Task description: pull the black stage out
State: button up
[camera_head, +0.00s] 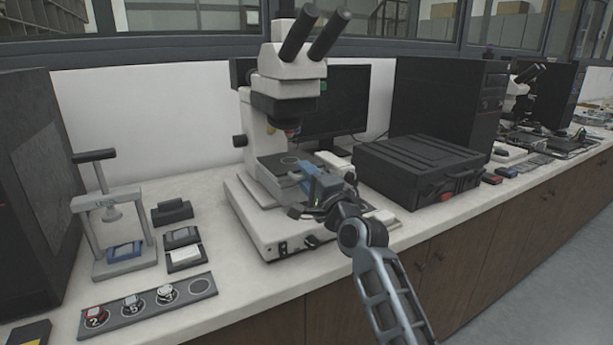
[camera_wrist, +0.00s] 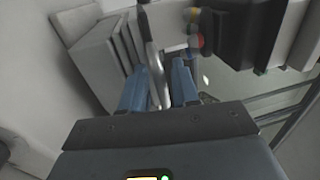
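The black stage (camera_head: 285,162) is a dark flat plate with a pale ring mark, under the objectives of the white microscope (camera_head: 292,75). My gripper (camera_head: 311,181), with blue fingers, is at the stage's front right edge in the head view. In the wrist view, the picture is turned sideways and the stage shows edge-on as a thin grey strip (camera_wrist: 154,60) between the two blue fingers of my gripper (camera_wrist: 160,72). A narrow gap shows beside the right finger, so the fingers look open around the edge. Contact with the left finger cannot be told.
The microscope base (camera_head: 275,232) lies below my gripper. A black case (camera_head: 420,165) stands close on the right. On the left are a small press (camera_head: 122,225) and a tray of numbered samples (camera_head: 150,305). The bench front edge has free room.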

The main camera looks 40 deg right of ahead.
grip_shut()
dwell(0.5)
jog(key=r+p+v, duration=0.1)
jog(key=v, duration=0.7)
jog(key=shift+s, duration=0.2)
jog(key=shift+a+r, duration=0.1)
jog(key=shift+r, duration=0.05)
grip_release()
